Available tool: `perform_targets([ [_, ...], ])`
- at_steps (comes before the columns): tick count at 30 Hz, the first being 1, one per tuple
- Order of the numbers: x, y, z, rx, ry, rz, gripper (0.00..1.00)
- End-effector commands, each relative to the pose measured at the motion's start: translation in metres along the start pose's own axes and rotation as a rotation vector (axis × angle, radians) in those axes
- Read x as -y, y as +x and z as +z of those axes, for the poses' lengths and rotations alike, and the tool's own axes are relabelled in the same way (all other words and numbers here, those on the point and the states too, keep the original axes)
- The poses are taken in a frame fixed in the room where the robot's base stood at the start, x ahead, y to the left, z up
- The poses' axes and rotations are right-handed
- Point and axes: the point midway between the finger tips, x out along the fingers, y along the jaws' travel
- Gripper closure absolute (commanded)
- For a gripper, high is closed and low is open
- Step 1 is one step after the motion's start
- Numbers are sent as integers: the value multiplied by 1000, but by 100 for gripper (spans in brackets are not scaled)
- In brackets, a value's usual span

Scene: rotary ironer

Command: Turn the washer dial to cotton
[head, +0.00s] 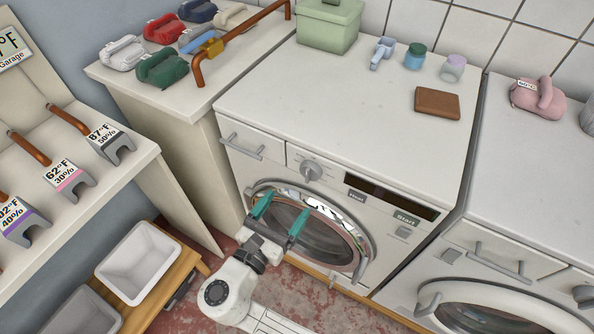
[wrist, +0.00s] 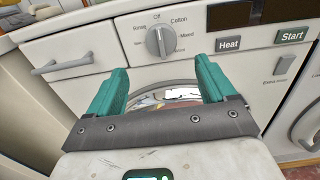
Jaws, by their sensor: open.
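The washer dial (head: 311,170) is a round grey knob with a raised grip, on the front panel of the middle washer (head: 420,232). In the wrist view the dial (wrist: 160,41) sits beyond and between my fingers, with labels around it including Off, Cotton, Mixed and Rinse. Its grip stands close to upright, roughly toward Off; the exact setting is hard to tell. My gripper (head: 277,220) has two teal fingers, open and empty, in front of the washer door and below the dial. It also shows in the wrist view (wrist: 161,87), apart from the dial.
A drawer handle (wrist: 67,64) is left of the dial. The Heat button (wrist: 229,44) and Start button (wrist: 292,35) are to its right. The round door (head: 318,236) is below. A brown block (head: 437,103) and green box (head: 328,25) rest on top.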

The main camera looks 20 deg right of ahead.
Motion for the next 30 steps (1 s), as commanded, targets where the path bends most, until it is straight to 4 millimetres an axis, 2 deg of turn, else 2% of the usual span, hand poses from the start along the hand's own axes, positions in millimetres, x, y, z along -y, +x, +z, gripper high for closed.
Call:
perform_targets([
  [9, 2, 58, 1, -2, 2, -6, 16],
  [15, 2, 85, 0, -3, 3, -5, 16],
  [21, 1, 95, 0, -3, 4, -2, 16],
  [29, 1, 96, -1, -3, 4, -2, 16],
  [30, 1, 96, -1, -3, 4, -2, 20],
])
